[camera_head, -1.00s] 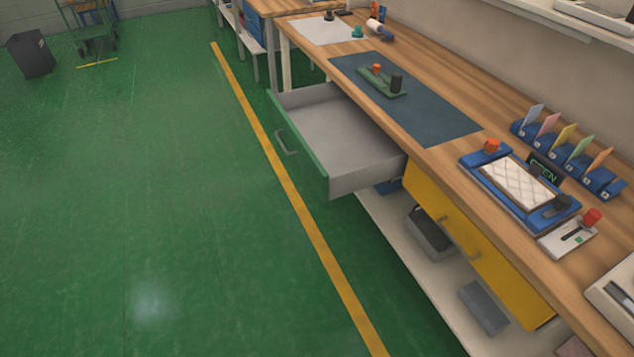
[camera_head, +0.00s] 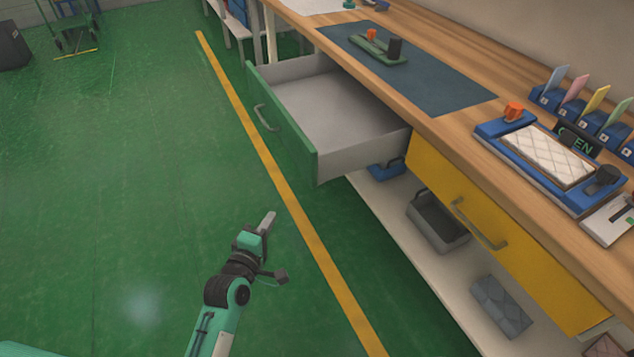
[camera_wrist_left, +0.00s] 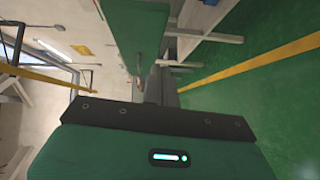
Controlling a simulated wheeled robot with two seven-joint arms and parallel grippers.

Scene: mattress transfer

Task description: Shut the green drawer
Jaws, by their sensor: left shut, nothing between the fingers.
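The green drawer (camera_head: 282,121) is pulled well out from under the wooden bench in the head view. Its grey tray looks empty, and its green front with a grey handle (camera_head: 265,118) faces left. In the left wrist view the green front (camera_wrist_left: 128,35) shows ahead at the top. My left gripper (camera_head: 268,221) is shut and empty. It appears in front of and below the drawer front in the head view, apart from it. The fingers (camera_wrist_left: 161,86) also show in the left wrist view. My right gripper is not in view.
The wooden bench (camera_head: 440,125) carries a blue mat (camera_head: 440,85) and a blue fixture with a white quilted pad (camera_head: 547,157). A shut yellow drawer (camera_head: 500,235) is right of the green one. A lower shelf holds grey bins (camera_head: 437,222).

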